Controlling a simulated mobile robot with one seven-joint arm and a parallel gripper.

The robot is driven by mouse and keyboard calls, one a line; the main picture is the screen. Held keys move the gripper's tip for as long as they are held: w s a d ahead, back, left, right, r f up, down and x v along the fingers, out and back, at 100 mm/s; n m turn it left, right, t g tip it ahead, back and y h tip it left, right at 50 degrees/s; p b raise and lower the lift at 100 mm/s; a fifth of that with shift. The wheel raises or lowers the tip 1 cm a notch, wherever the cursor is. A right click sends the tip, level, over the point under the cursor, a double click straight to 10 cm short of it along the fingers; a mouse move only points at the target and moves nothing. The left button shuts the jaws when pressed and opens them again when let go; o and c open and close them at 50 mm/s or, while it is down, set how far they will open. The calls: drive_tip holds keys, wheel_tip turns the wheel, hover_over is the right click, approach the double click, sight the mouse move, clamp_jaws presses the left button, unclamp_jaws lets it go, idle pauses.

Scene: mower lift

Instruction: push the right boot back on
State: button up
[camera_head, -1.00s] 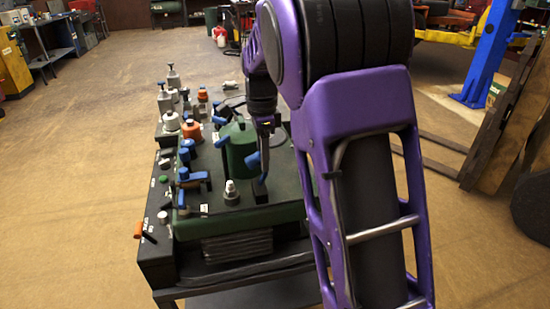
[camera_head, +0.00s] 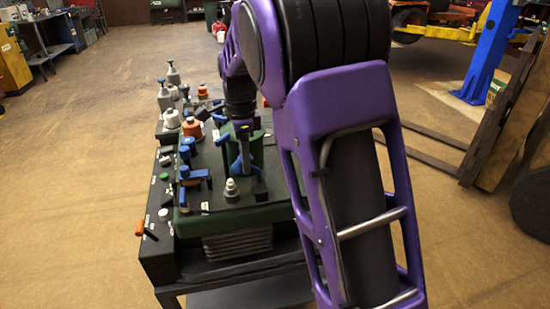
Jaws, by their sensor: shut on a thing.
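My gripper (camera_head: 246,167), with blue fingers, points down over the green engine block on the cart. It is shut on a small dark piece, which looks like the right boot; its outline is hard to make out between the fingers. A pale metal plug (camera_head: 231,189) stands upright and bare on the block, just left of and nearer than my gripper. The dark piece looks apart from the plug, but I cannot judge its height.
The green block (camera_head: 225,221) sits on a dark cart (camera_head: 190,262). Blue-handled clamps (camera_head: 190,180) and an orange-handled lever (camera_head: 141,229) are on the left. An orange-and-white fitting (camera_head: 192,128) stands behind them. My purple arm covers the cart's right side.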

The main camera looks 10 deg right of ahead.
drive_tip(key=shift+a+f, duration=0.45)
drive_tip(key=shift+a, duration=0.45)
drive_tip(key=shift+a+f, duration=0.45)
drive_tip(key=shift+a, duration=0.4)
drive_tip(key=shift+a+f+b, duration=0.45)
drive_tip(key=shift+a+f, duration=0.35)
drive_tip(key=shift+f, duration=0.25)
drive_tip(key=o, duration=0.8)
drive_tip(key=shift+o, duration=0.2)
wheel_tip(320, 180, up, 7)
drive_tip(key=p, duration=0.6)
drive_tip(key=shift+d, duration=0.1)
